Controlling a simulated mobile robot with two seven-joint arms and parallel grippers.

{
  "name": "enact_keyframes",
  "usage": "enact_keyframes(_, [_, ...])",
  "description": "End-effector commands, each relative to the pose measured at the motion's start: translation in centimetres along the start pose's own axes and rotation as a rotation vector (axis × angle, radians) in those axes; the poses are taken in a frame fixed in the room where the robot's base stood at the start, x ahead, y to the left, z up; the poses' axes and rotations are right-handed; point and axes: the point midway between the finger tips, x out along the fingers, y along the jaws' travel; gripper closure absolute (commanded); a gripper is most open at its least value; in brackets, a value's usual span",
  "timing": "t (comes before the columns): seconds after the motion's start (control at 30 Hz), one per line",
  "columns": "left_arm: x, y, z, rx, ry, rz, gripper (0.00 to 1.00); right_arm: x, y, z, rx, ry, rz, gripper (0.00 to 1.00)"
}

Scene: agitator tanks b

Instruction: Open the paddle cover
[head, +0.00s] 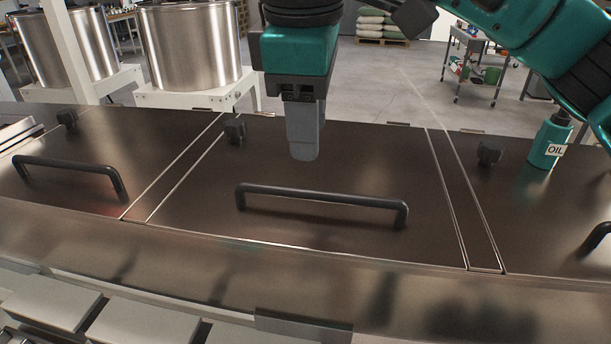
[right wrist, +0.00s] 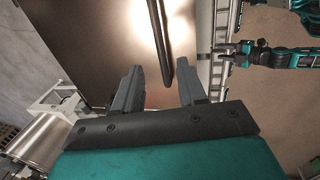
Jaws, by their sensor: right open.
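The middle dark metal cover (head: 350,165) lies flat and closed, with a black bar handle (head: 320,198) near its front edge. I cannot tell which of the covers is the paddle cover. My right gripper (head: 303,155) points down above the middle cover, behind the handle and apart from it, with its fingers overlapping in the head view. In the right wrist view my right gripper (right wrist: 160,82) is open and empty, and the handle (right wrist: 160,40) shows beyond the gap between its fingers. My left gripper (right wrist: 236,48) shows small in that view; its jaws are unclear.
Similar closed covers with handles lie to the left (head: 85,150) and right (head: 535,205). A green oil bottle (head: 549,142) stands on the right cover. Small black knobs (head: 235,131) stand near the covers' back edges. Steel tanks (head: 190,45) stand behind at left.

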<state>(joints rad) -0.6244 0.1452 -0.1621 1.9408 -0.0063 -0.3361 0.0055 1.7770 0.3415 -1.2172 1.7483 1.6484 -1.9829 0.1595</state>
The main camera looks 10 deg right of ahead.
Motion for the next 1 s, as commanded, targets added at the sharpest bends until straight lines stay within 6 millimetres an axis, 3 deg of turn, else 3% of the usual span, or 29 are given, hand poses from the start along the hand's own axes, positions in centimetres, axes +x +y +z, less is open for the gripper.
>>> enact_keyframes(0.2, [-0.1,0.1,0.2,-0.001,-0.004,0.001,0.57,4.8,0.0,0.1,0.001,-0.001,-0.002,0.59])
enact_keyframes(0.43, [-0.1,0.1,0.1,-0.003,-0.004,0.002,0.57,8.2,0.1,0.0,0.001,0.0,0.0,0.59])
enact_keyframes(0.87, [-0.1,0.2,0.1,-0.003,-0.003,0.002,0.57,9.3,0.1,0.0,0.0,0.002,0.001,0.59])
enact_keyframes(1.0, [-0.1,0.2,0.1,-0.003,-0.003,0.002,0.57,9.3,0.1,0.0,0.001,0.002,0.001,0.7])
